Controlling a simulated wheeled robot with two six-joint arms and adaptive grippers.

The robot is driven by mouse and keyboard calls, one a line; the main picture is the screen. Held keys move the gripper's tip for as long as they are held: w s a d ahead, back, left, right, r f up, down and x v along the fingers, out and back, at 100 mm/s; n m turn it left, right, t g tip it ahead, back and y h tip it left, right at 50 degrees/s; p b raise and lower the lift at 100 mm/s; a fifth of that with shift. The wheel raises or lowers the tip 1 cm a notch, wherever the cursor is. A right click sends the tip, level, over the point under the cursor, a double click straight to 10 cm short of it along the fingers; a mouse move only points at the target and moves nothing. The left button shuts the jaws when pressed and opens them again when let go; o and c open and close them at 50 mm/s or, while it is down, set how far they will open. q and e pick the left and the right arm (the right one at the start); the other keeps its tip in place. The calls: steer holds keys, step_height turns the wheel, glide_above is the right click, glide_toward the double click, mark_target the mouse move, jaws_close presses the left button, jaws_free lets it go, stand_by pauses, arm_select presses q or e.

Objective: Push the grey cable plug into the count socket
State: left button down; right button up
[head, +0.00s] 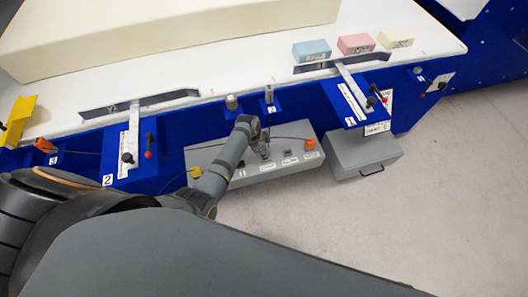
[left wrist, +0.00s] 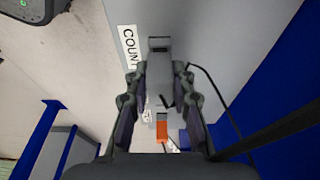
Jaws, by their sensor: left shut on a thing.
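My left gripper (head: 263,152) is at the front of the grey socket box (head: 237,183) on the blue bench. In the left wrist view my left gripper (left wrist: 160,95) is shut on the grey cable plug (left wrist: 159,82), which lies between its fingers. The COUNT label (left wrist: 130,47) is beside the far end of the plug, by a dark slot. Whether the plug touches or enters the count socket cannot be told. My right gripper is not in view.
An orange plug (head: 310,144) is at the box's right end and a yellow one (head: 195,172) at its left. A black cable (left wrist: 215,90) runs beside the gripper. A grey drawer box (head: 365,152) stands to the right. The floor in front is clear.

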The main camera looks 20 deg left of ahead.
arm_select(q)
steer(key=shift+f+b, duration=0.35)
steer(key=shift+f, duration=0.2)
steer(key=c, duration=1.1)
jaws_free()
steer(key=shift+o, duration=0.2)
steer(key=shift+r, duration=0.1)
steer(key=shift+r+p, duration=3)
steer(key=shift+p, duration=0.45)
steer(key=v, duration=1.2)
